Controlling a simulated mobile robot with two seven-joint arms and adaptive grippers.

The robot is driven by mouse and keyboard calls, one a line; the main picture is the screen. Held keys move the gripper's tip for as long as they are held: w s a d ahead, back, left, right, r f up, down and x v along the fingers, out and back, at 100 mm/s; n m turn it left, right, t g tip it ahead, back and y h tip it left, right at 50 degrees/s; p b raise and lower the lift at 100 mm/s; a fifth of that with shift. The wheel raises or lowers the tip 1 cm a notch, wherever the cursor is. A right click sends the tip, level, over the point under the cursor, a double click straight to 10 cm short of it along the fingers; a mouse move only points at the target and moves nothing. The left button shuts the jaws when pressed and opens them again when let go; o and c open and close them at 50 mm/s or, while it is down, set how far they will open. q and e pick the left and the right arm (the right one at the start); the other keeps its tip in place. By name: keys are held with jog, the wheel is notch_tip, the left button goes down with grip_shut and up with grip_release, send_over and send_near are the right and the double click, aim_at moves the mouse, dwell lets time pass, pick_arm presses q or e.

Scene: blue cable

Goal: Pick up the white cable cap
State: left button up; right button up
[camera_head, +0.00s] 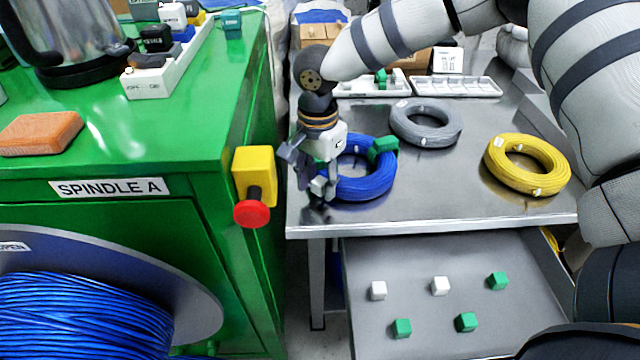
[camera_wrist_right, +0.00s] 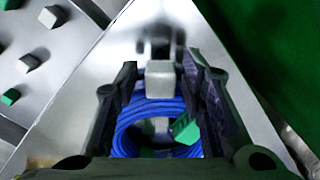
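The blue cable coil (camera_head: 372,186) lies on the steel table, with a green cap (camera_head: 382,148) on its upper right. A white cable cap (camera_head: 318,185) is at the coil's left side, partly hidden by my right gripper (camera_head: 313,195). My right gripper points down over the table's front left corner. In the right wrist view, the white cap (camera_wrist_right: 160,80) sits between the two open fingers, with a gap visible on each side. The blue coil (camera_wrist_right: 128,138) and green cap (camera_wrist_right: 185,129) show behind it. My left gripper is not in view.
A grey coil (camera_head: 426,123) and yellow coil (camera_head: 527,163) lie to the right. An open drawer (camera_head: 420,260) below holds white and green caps. The green spindle cabinet (camera_head: 130,170) with a red button (camera_head: 251,213) stands close on the left. White trays (camera_head: 455,86) are behind.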

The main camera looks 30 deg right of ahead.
jog(key=c, duration=0.4)
